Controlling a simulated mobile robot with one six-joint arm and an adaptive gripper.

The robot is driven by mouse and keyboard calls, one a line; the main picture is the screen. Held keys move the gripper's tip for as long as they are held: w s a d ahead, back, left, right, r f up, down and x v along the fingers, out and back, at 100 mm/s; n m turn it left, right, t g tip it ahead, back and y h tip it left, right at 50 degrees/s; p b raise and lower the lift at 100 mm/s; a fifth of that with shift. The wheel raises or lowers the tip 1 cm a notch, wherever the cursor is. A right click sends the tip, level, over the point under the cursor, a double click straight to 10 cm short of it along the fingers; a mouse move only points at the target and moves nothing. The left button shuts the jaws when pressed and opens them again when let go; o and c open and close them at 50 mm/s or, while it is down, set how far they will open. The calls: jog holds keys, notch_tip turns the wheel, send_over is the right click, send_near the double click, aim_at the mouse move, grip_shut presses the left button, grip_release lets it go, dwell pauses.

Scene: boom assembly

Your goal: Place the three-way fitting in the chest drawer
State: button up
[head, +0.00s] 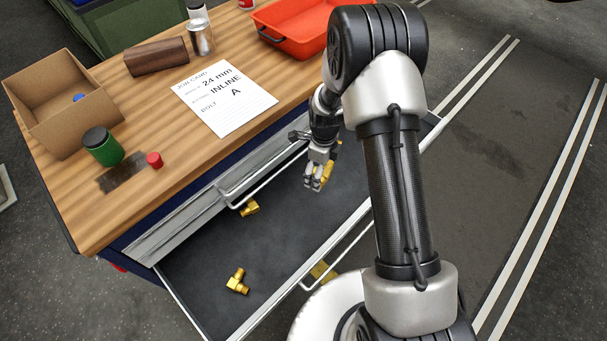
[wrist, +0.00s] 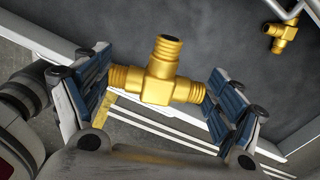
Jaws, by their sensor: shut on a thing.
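A brass three-way fitting (wrist: 160,80) is in my gripper (wrist: 162,92), with a finger at each end of its straight run and its branch pointing up in the wrist view. In the head view the gripper (head: 317,182) points down over the open chest drawer (head: 215,255), and part of the fitting (head: 328,172) shows beside the fingers. The dark drawer floor lies below. The gap between fitting and floor is hard to judge.
Two other brass fittings lie in the drawer, one near the back (head: 250,208) and an elbow-like one (head: 238,281). A handle bar (head: 265,178) runs along the chest front above. The worktop holds a cardboard box (head: 60,105), job card (head: 224,97) and red tray (head: 290,35).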

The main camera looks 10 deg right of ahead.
aim_at(317, 203)
jog(key=shift+w+r+m, duration=0.15)
jog(key=shift+w+m, duration=0.25)
jog(key=shift+m, duration=0.7)
jog(key=shift+w+f, duration=0.1)
jog(key=shift+f, duration=0.2)
notch_tip(317, 203, down, 20)
jog(key=b, duration=0.4)
jog(key=shift+r+b, duration=0.25)
jog(key=shift+b, duration=0.05)
jog(key=shift+r, duration=0.1)
jog(key=o, duration=0.8)
jog(key=shift+f, duration=0.2)
jog(key=shift+c, duration=0.2)
jog(key=o, duration=0.3)
jog(key=shift+r, duration=0.1)
